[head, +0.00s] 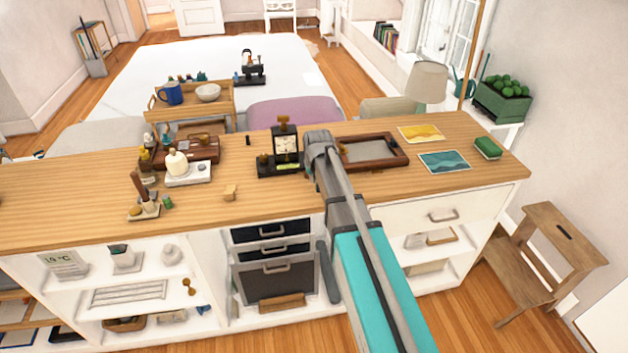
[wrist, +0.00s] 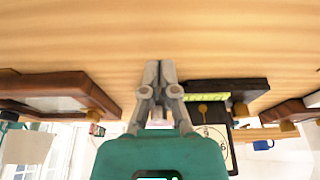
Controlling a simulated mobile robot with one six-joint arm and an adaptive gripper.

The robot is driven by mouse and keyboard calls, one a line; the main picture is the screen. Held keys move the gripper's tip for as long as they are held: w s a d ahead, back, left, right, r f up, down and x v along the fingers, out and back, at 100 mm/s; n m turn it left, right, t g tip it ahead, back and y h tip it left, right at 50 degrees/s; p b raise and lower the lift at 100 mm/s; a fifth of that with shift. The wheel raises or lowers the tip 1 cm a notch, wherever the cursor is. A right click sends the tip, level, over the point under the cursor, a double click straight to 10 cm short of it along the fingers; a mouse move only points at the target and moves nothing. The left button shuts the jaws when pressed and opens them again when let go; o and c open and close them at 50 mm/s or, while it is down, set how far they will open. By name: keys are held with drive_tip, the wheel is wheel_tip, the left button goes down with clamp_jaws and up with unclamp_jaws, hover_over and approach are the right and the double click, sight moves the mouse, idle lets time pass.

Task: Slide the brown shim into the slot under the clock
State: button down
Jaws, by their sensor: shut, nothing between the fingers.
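The clock (head: 285,143), with a pale dial in a dark case, stands on a dark base on the wooden counter. A bright yellow-green strip marks the front of the base. In the wrist view the clock (wrist: 217,140) appears upside down, right of my gripper. My gripper (wrist: 160,68) is shut and empty, its fingers against a background of bare counter beside the clock base. In the head view my arm hides the fingertips. I cannot clearly make out the brown shim or the slot opening. A small tan block (head: 230,192) lies front left of the clock.
A brown-framed tray (head: 370,152) lies just right of my arm and also shows in the wrist view (wrist: 60,95). A white scale (head: 188,173) and a brown case (head: 192,149) stand left. Cards and a green box (head: 487,148) lie far right. The front counter is mostly clear.

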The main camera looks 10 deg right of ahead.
sight(313, 188)
drive_tip(key=b+x, duration=0.2)
drive_tip(key=x, duration=0.1)
drive_tip(key=shift+f+b, duration=0.1)
drive_tip(key=shift+b, duration=0.2)
drive_tip(key=shift+w, duration=2)
drive_tip(key=shift+w, duration=1.25)
